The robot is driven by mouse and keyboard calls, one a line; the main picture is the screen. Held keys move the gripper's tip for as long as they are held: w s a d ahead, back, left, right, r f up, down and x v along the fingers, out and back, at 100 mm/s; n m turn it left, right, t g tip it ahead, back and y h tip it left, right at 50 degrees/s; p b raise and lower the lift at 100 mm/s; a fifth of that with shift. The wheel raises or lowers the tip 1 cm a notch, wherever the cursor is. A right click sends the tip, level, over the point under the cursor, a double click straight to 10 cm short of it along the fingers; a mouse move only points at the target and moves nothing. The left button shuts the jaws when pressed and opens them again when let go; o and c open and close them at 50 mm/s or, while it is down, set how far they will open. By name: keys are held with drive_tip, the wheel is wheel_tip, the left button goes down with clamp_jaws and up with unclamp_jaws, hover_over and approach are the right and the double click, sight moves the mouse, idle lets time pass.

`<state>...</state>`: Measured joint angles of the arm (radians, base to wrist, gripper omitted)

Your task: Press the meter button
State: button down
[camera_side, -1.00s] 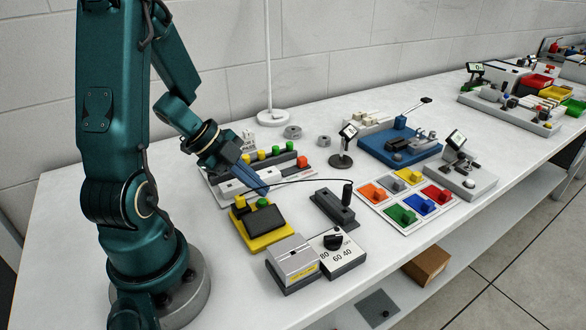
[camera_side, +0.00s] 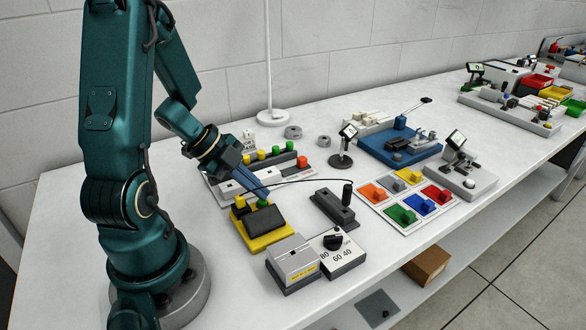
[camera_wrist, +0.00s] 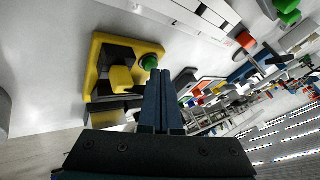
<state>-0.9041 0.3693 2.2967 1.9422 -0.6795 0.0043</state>
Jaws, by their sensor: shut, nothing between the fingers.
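The yellow meter (camera_side: 278,238) has a dark screen, a yellow knob and a green button (camera_side: 262,203), and sits on the white bench in front of my arm. In the wrist view the meter's yellow base (camera_wrist: 97,58) is at the upper left, with the green button (camera_wrist: 149,62) at its right side. My gripper (camera_side: 267,196) is shut and empty, its tips just above or at the green button. In the wrist view my gripper's fingertips (camera_wrist: 160,72) are right beside the button. I cannot tell whether they touch it.
A panel with green, yellow and red buttons (camera_side: 302,162) stands behind the meter. A black lever block (camera_side: 333,208) is to its right. A grey box (camera_side: 293,262) and a dial unit (camera_side: 337,252) are in front. A thin black cable (camera_side: 315,181) arcs close behind my fingertips.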

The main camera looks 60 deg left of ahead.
drive_tip(key=shift+f, duration=0.15)
drive_tip(key=shift+r, duration=0.65)
wheel_tip(320, 180, up, 6)
idle(0.8)
